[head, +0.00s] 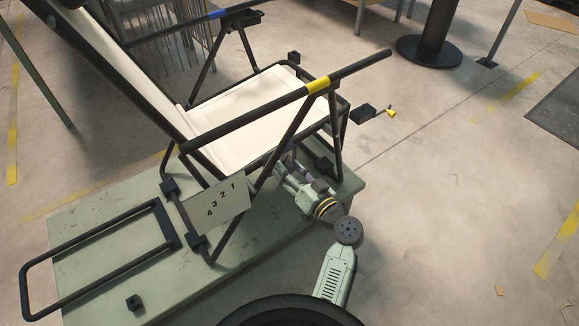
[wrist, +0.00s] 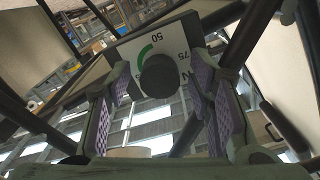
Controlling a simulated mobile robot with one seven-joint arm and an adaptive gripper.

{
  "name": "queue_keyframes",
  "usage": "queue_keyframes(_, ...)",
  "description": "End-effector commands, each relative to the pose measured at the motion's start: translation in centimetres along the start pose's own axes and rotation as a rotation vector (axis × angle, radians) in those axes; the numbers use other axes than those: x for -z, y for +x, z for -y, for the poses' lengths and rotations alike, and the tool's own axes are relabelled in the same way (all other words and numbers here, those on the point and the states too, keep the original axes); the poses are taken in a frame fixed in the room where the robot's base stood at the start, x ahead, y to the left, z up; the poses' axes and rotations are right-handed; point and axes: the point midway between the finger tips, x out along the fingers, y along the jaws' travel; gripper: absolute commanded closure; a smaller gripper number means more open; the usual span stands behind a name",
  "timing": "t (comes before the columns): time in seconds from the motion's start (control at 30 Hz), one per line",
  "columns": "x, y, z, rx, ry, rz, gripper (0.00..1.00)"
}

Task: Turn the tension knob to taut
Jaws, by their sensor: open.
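The tension knob (wrist: 157,76) is a dark round knob in the wrist view, in front of a pale dial plate (wrist: 181,48). The plate bears the marks 50 and 75 and a green arc, seen upside down. My gripper (wrist: 160,88) is open, with a purple-padded finger on each side of the knob. I see no clear contact and cannot tell how deep the knob sits between the pads. No pointer on the knob is readable. In the head view my gripper (head: 281,170) is under the near armrest, beside the lounger's seat (head: 255,110); the knob is not distinguishable there.
The lounger's near armrest (head: 245,113) and black frame legs pass close to my gripper. A numbered plate (head: 214,206) hangs nearby. The lounger stands on a green platform (head: 100,220). A yellow-handled crank (head: 390,113) sticks out at the front.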

Motion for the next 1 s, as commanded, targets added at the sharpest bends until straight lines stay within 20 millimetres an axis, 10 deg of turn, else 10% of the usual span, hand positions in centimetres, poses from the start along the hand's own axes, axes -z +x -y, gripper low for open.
queue_keyframes(0.33, -0.05, 0.38, -0.01, 0.0, 0.0, 0.001, 0.53)
queue_keyframes(1.0, -0.04, 0.34, -0.01, 0.0, 0.0, 0.001, 0.97)
